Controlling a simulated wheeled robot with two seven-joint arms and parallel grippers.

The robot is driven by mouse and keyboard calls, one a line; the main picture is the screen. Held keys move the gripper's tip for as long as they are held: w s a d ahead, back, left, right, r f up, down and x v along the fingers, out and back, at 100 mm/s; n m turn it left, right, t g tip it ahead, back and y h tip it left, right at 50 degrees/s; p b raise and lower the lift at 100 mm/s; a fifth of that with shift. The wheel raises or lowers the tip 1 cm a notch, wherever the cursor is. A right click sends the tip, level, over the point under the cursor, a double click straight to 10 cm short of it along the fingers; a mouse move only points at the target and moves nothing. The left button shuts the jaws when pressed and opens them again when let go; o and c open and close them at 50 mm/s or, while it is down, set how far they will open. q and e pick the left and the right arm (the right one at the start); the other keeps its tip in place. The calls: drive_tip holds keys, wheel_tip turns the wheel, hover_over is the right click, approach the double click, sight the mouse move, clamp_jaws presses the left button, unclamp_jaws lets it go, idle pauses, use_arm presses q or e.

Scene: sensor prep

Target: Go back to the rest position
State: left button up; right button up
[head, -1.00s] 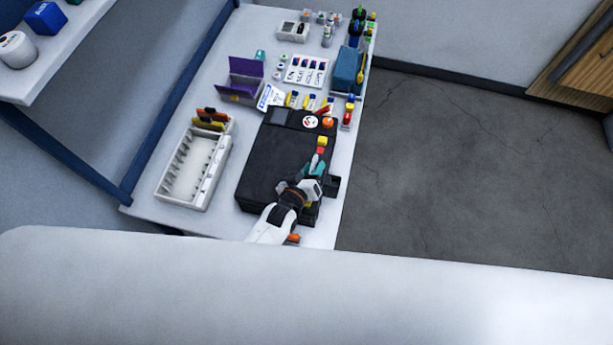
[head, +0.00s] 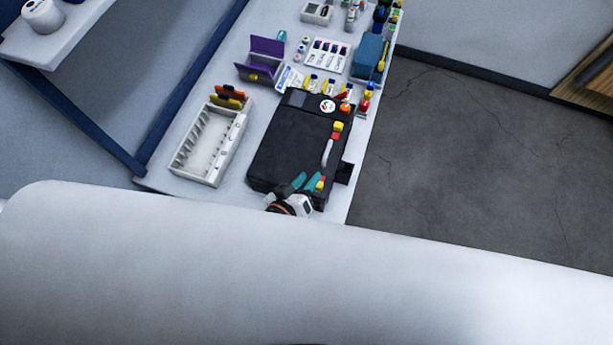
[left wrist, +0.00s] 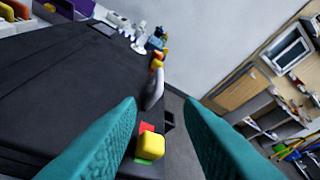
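My left gripper (head: 305,183) is at the near end of the black case (head: 290,150) on the white table. Its two teal fingers stand apart in the left wrist view (left wrist: 168,125), with nothing held between them. A yellow and red block piece (left wrist: 150,144) shows beyond and between the fingers, on the case's edge. A grey handle (head: 327,152) with a yellow and red end (head: 337,131) is on the right side of the case. My right gripper is not in view. A large white surface hides the lower part of the head view.
A white slotted tray (head: 183,160) lies left of the case. A purple holder (head: 262,60), a label card (head: 328,56) and a blue box (head: 368,54) stand farther back. Open floor (head: 470,170) lies right of the table. A shelf (head: 60,45) is at upper left.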

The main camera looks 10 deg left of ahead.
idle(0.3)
use_arm(q)
drive_tip(key=shift+w+a+r, duration=0.1)
drive_tip(key=shift+a+r, duration=0.05)
drive_tip(key=shift+a, duration=0.05)
drive_tip(key=s+a+r+m+g+y, duration=0.5)
drive_tip(key=s+a+r+g, duration=0.4)
drive_tip(key=s+a+r, duration=0.4)
wheel_tip(320, 180, down, 28)
drive_tip(key=g, duration=0.2)
drive_tip(key=s+a+f, duration=0.2)
drive_tip(key=s+f, duration=0.6)
drive_tip(key=s+a+f+g, duration=0.1)
drive_tip(key=s+f, duration=0.7)
drive_tip(key=s, duration=0.1)
drive_tip(key=shift+a, duration=0.4)
